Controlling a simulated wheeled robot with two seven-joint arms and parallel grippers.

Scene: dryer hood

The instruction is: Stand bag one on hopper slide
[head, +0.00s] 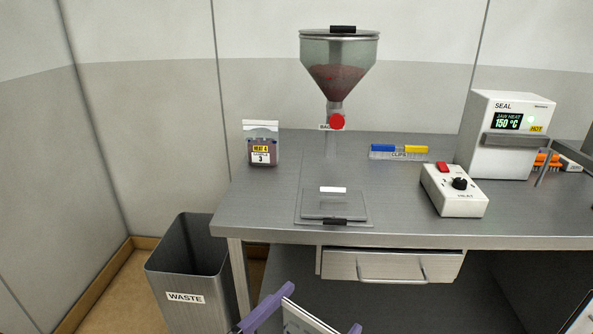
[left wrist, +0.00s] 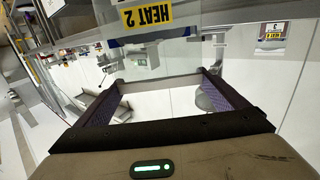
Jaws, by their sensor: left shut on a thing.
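My left gripper (head: 310,312) is at the bottom of the head view, in front of the bench. Its purple fingers are shut on a bag (head: 302,318), of which only the pale top edge shows there. In the left wrist view the held bag (left wrist: 165,60) is clear, with a yellow label reading HEAT 2; its bag number is not readable. The hopper slide (head: 350,207) is a flat metal plate with a black handle on the bench below the hopper (head: 340,60). It looks empty. My right gripper is not in view.
Another bag (head: 262,145), labelled HEAT 4 and 3, stands at the bench's back left. A clip rack (head: 398,155), a control box (head: 455,195) and a sealer (head: 510,135) stand to the right. A waste bin (head: 185,275) is on the floor. A drawer (head: 390,266) is under the bench.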

